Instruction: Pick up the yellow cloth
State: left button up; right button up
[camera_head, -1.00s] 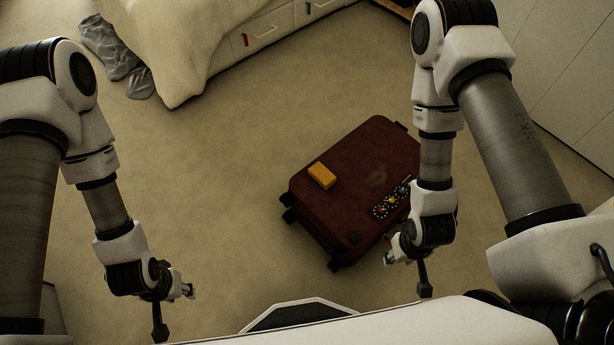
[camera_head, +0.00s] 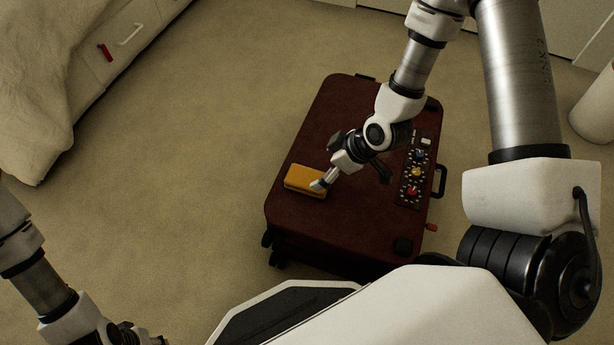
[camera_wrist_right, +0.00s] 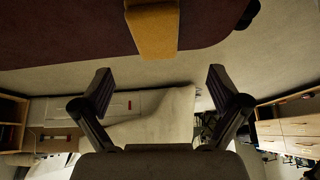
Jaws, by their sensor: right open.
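The yellow cloth (camera_head: 305,181) is a small folded block lying on top of the dark red suitcase (camera_head: 310,135), near its left edge. My right gripper (camera_head: 318,186) is over the suitcase, with its fingertips at the right side of the cloth in the head view. In the right wrist view the cloth (camera_wrist_right: 153,30) shows at the top centre, beyond the two spread fingers of the right gripper (camera_wrist_right: 158,78). The space between those fingers is empty. My left gripper (camera_head: 150,338) is at the bottom left edge, mostly cut off, and its fingers are unclear.
A panel of coloured knobs (camera_head: 416,172) lies on the suitcase's right part, beside its black handle (camera_head: 439,181). A bed (camera_head: 35,90) with drawers stands at the upper left. Carpet (camera_head: 190,190) left of the suitcase is clear. A pale cylinder (camera_head: 594,105) stands far right.

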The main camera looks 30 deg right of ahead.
aim_at(308, 178)
jog(key=shift+w+f+b, duration=0.2)
jog(key=shift+f, duration=0.3)
jog(key=shift+w+f+b, duration=0.15)
jog(key=shift+f+b, duration=0.05)
jog(key=shift+f, duration=0.25)
jog(key=shift+w+f+n+t+b, duration=0.15)
jog(key=shift+f+n+t+b, duration=0.15)
jog(key=shift+b, duration=0.1)
jog(key=b+x, duration=0.5)
jog(key=x, duration=0.1)
jog(key=shift+a, duration=0.1)
jog(key=shift+a+f, duration=0.15)
jog(key=shift+f, duration=0.15)
pick_arm(q)
notch_tip(308, 178, down, 8)
pick_arm(e)
jog(key=shift+w+r, duration=0.1)
jog(key=shift+r, duration=0.1)
